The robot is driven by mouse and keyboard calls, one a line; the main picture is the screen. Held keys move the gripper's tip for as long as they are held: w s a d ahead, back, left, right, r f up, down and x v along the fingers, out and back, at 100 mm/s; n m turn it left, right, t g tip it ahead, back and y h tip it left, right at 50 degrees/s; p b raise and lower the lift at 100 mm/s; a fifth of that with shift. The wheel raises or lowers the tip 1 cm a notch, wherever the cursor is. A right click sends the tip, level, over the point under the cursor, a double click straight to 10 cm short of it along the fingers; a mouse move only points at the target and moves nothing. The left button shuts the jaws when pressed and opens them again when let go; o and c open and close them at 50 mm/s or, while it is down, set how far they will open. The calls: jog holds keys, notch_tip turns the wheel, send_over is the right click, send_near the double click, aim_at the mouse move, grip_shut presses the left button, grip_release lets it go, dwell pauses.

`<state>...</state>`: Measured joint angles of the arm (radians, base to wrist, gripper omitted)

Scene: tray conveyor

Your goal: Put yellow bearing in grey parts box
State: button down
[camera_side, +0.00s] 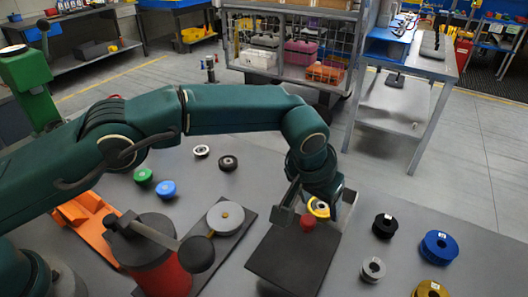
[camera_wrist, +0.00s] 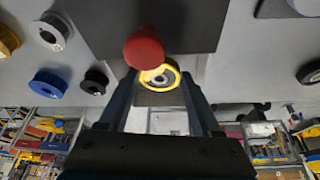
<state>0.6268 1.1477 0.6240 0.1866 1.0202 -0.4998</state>
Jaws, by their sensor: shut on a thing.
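The yellow bearing (camera_side: 319,209), a yellow ring with a dark and silvery centre, is between the fingers of my gripper (camera_side: 315,206). In the wrist view the bearing (camera_wrist: 160,76) sits between the two dark fingertips of my gripper (camera_wrist: 161,88), which is shut on it. A red knob (camera_side: 307,222) is close by the bearing and covers part of its edge in the wrist view (camera_wrist: 144,47). A dark flat plate (camera_side: 285,264) lies below on the grey table.
Right of the plate are black (camera_side: 385,226), blue (camera_side: 439,247), silver (camera_side: 373,269) and gold (camera_side: 432,289) round parts. Green (camera_side: 143,176) and blue (camera_side: 166,190) parts lie left. A red cylinder with a lever (camera_side: 165,270) and a round-disc fixture (camera_side: 225,217) stand at front left.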

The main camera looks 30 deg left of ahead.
jog(key=shift+f, duration=0.7)
jog(key=shift+f, duration=0.15)
jog(key=shift+c, duration=1.8)
grip_release()
